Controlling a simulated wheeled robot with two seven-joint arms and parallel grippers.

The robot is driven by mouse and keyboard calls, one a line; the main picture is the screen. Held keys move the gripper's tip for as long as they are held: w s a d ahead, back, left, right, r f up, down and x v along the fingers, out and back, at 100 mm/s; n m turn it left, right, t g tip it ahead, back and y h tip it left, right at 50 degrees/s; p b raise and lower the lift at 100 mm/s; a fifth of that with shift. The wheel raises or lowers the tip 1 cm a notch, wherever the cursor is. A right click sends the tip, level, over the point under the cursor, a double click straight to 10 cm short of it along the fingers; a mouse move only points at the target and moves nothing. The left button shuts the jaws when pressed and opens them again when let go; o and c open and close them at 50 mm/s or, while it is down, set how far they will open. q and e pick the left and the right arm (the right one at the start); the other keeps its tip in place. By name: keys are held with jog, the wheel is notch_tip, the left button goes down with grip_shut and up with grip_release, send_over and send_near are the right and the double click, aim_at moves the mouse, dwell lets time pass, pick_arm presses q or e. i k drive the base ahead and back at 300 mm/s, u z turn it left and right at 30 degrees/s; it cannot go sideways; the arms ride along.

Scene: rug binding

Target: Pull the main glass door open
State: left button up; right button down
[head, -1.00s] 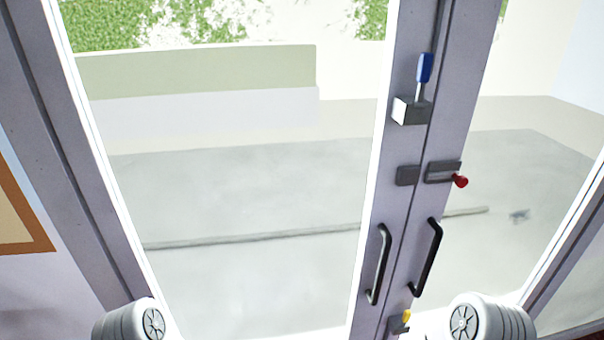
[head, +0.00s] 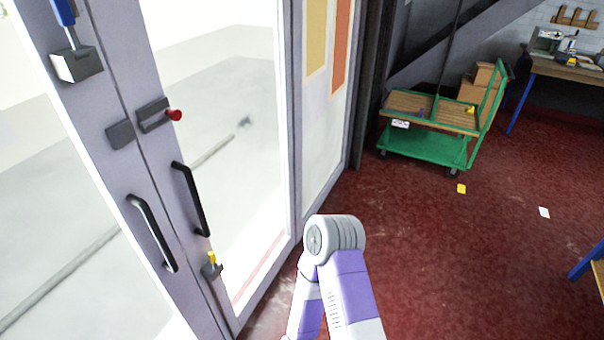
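The glass double door fills the left of the head view, with a left leaf (head: 100,170) and a right leaf (head: 285,200) meeting at grey stiles. The leaves look closed against each other. The left leaf has a black pull handle (head: 152,233) and the right leaf another black handle (head: 188,199). A grey box with a blue lever (head: 64,12) sits high on the stiles. A slide latch with a red knob (head: 174,115) is below it, and a yellow-topped bolt (head: 212,259) is near the bottom. One of my arms shows at bottom centre; neither gripper is in view.
A green cart (head: 430,148) with a wooden deck stands at the back right, cardboard boxes (head: 480,80) behind it. A workbench (head: 565,68) is at far right. Yellow (head: 461,188) and white (head: 544,212) pieces lie on the otherwise open red floor (head: 450,260).

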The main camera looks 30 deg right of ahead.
aim_at(119, 26)
jog(key=z, duration=0.2)
jog(key=k, duration=1.05)
jog(key=z, duration=0.15)
jog(key=i, duration=1.55)
jog(key=u, duration=0.75)
